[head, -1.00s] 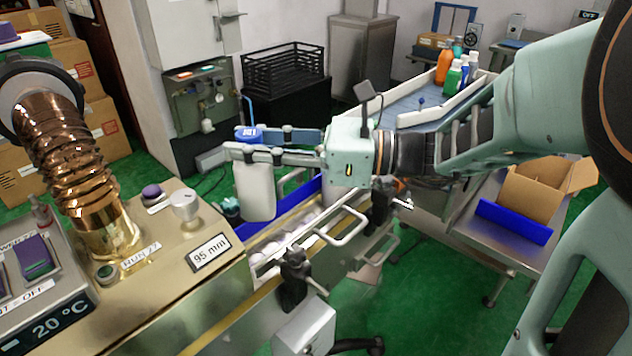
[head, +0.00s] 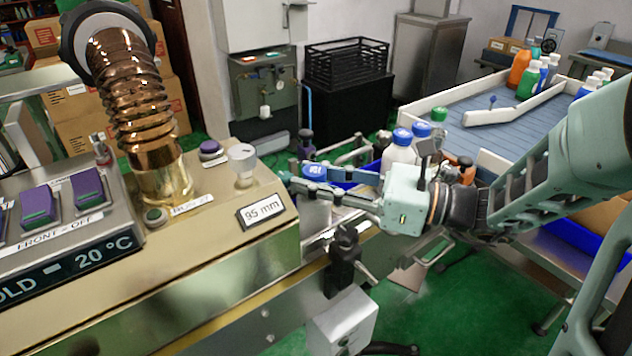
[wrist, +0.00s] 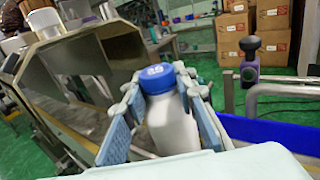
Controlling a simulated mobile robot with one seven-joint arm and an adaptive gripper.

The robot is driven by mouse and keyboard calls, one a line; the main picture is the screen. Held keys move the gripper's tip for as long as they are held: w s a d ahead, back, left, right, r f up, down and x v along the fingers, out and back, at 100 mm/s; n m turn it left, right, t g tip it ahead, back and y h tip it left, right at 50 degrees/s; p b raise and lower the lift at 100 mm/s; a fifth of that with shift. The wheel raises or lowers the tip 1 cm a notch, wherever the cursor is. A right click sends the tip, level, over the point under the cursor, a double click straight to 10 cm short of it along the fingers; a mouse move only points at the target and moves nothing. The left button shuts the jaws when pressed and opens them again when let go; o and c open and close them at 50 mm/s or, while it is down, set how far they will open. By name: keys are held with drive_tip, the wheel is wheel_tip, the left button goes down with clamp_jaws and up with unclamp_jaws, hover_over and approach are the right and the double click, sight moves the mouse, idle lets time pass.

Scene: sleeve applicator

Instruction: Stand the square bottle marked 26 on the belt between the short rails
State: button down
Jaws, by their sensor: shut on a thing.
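The square bottle is white with a blue cap (wrist: 155,72); the mark on the cap looks like 26 but is small. My gripper (head: 297,178) is shut on the bottle, beside the machine's end over the conveyor. In the wrist view the fingers (wrist: 157,80) clasp both sides of the upright-looking bottle. A metal rail (head: 345,228) runs along the near side. I cannot tell whether the bottle's base touches the belt.
The brass-coloured machine (head: 190,250) stands left of the gripper; its open tunnel (wrist: 75,65) shows in the wrist view. A black clamp (head: 345,262) stands in front. White bottles with blue caps (head: 398,155) stand behind the gripper. A sloped blue table (head: 480,125) is at the right.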

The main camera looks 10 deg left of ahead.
drive_tip(key=shift+r, duration=0.1)
drive_tip(key=shift+f, duration=0.25)
drive_tip(key=c, duration=1.6)
unclamp_jaws()
drive_tip(key=shift+r, duration=0.1)
drive_tip(key=shift+r, duration=0.2)
drive_tip(key=d, duration=0.4)
drive_tip(key=s+d+p, duration=0.1)
drive_tip(key=d, duration=0.3)
drive_tip(key=d+p, duration=0.1)
drive_tip(key=d, duration=0.3)
drive_tip(key=shift+s+f, duration=0.1)
drive_tip(key=shift+s, duration=0.05)
